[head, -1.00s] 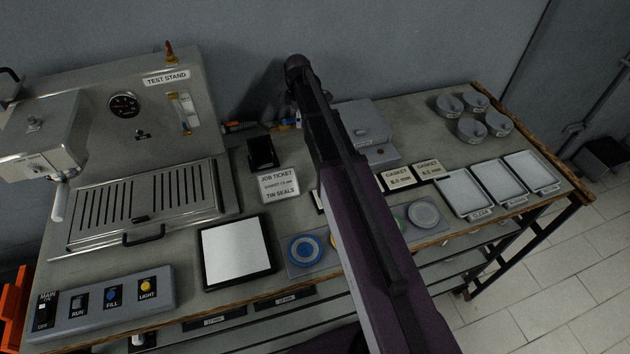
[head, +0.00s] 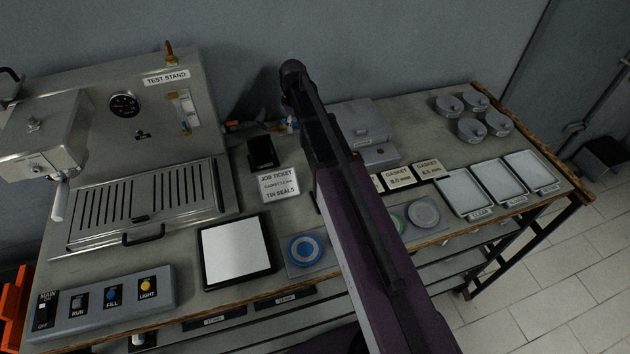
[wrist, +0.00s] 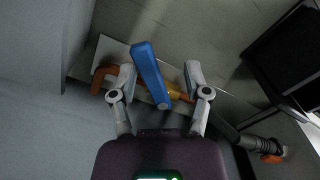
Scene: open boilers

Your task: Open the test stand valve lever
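In the wrist view, a blue valve lever (wrist: 149,72) rises at a slant from a brass valve body (wrist: 176,96). A copper-coloured bent pipe (wrist: 101,78) lies to its left, over a pale plate (wrist: 112,52). My gripper (wrist: 160,75) is open, with one finger on each side of the lever. The lever sits between the fingers, with a visible gap to each; I cannot tell how far apart in depth they are. In the head view my arm covers most of this spot. The panel labelled TEST STAND (head: 203,100) stands at the left there.
The bench holds a job ticket (head: 279,185), a switch box (head: 110,302), a grey box (head: 365,122), several trays (head: 466,194) and several round tins (head: 471,130). In the wrist view, a dark cylinder with an orange end (wrist: 270,157) lies to the right.

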